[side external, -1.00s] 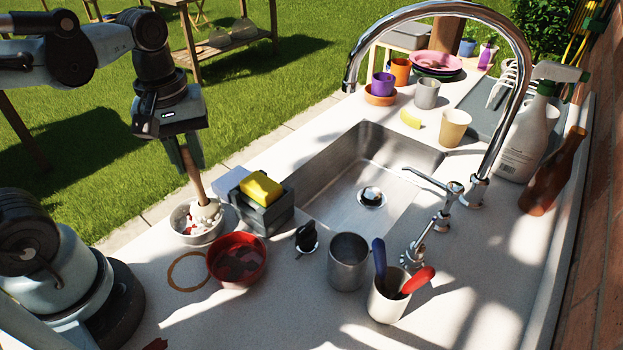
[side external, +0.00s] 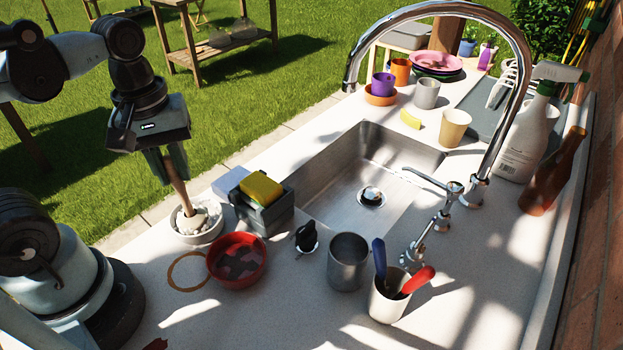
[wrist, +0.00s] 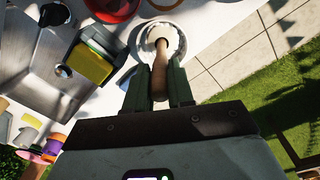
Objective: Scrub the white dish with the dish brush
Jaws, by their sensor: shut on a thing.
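My gripper (side external: 166,158) is shut on the wooden handle of the dish brush (side external: 179,186). The brush is tilted, its pale head down inside the white dish (side external: 205,237). The dish is a small round bowl on the white counter, left of the sponge holder. In the wrist view the brush handle (wrist: 160,75) stands between the two fingers, and the dish rim (wrist: 180,45) curves around the brush head. The bristles are hidden in the dish. Dark-red specks seen in the dish earlier are not visible now.
A red bowl (side external: 237,283) stands close in front of the dish. The grey holder (side external: 268,213) with a yellow sponge (side external: 261,188) is to its right. Lawn lies behind the counter edge.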

